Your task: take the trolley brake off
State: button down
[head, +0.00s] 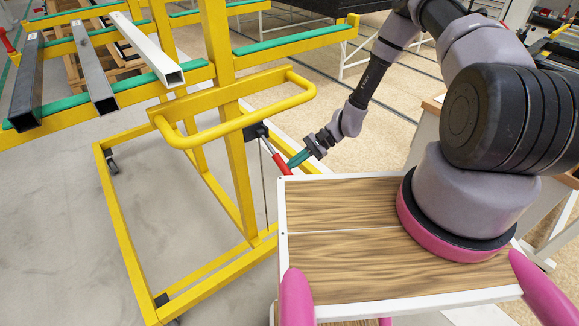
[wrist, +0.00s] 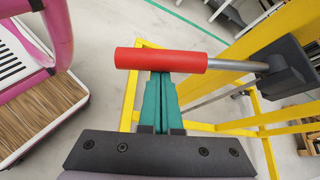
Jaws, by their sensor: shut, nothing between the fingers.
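The yellow trolley (head: 228,115) carries a brake lever with a red grip (head: 281,164) on a steel rod. The rod comes out of a black block (head: 255,131) on the trolley's upright and slopes down to the right. In the wrist view the red grip (wrist: 160,60) lies across the picture, with its rod running right to the block (wrist: 288,68). My gripper (head: 294,161) has green fingers, which are shut with nothing between them. Their tips (wrist: 162,77) meet the grip's near edge in the wrist view. The grip hides the very ends; I cannot tell whether they touch.
A yellow handlebar (head: 240,115) is just above the lever. Metal profiles (head: 146,50) lie on the trolley's green-padded arms at the upper left. A thin dark cable (head: 264,190) hangs below the block. My wood-topped base is close by on the right. Floor left of the trolley is clear.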

jog(key=shift+s+r, duration=0.1)
jog(key=shift+r, duration=0.05)
notch_tip(320, 180, up, 12)
jog(key=m+g+h, duration=0.1)
jog(key=shift+s+d, duration=0.15)
jog(key=shift+s, duration=0.05)
dwell(0.7)
dwell(0.5)
